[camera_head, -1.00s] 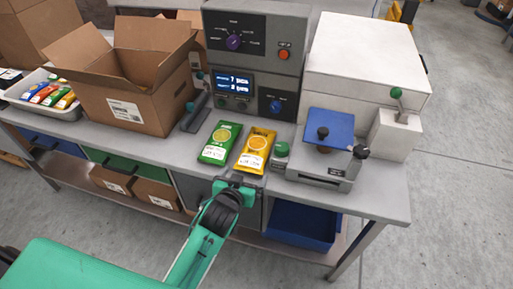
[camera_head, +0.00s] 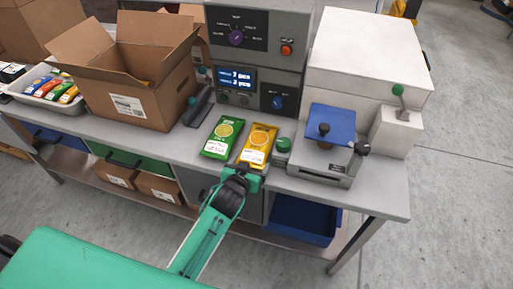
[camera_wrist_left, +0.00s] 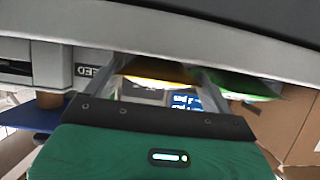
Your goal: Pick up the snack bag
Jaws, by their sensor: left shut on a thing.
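A yellow snack bag (camera_head: 258,142) with a white label lies on the grey bench, its near end at the bench's front edge. A green snack bag (camera_head: 222,137) lies just left of it. My left gripper (camera_head: 246,166) is at the near end of the yellow bag and shut on it. In the left wrist view the yellow bag (camera_wrist_left: 158,70) sits between the two fingers, and the green bag (camera_wrist_left: 245,86) is outside them on the right. My right gripper is not in view.
A grey control unit (camera_head: 255,60) stands behind the bags. A press with a blue plate (camera_head: 331,121) and a green knob (camera_head: 283,145) are to the right. An open carton (camera_head: 140,90) and a tray of packets (camera_head: 47,105) stand left. A blue bin (camera_head: 300,218) is below.

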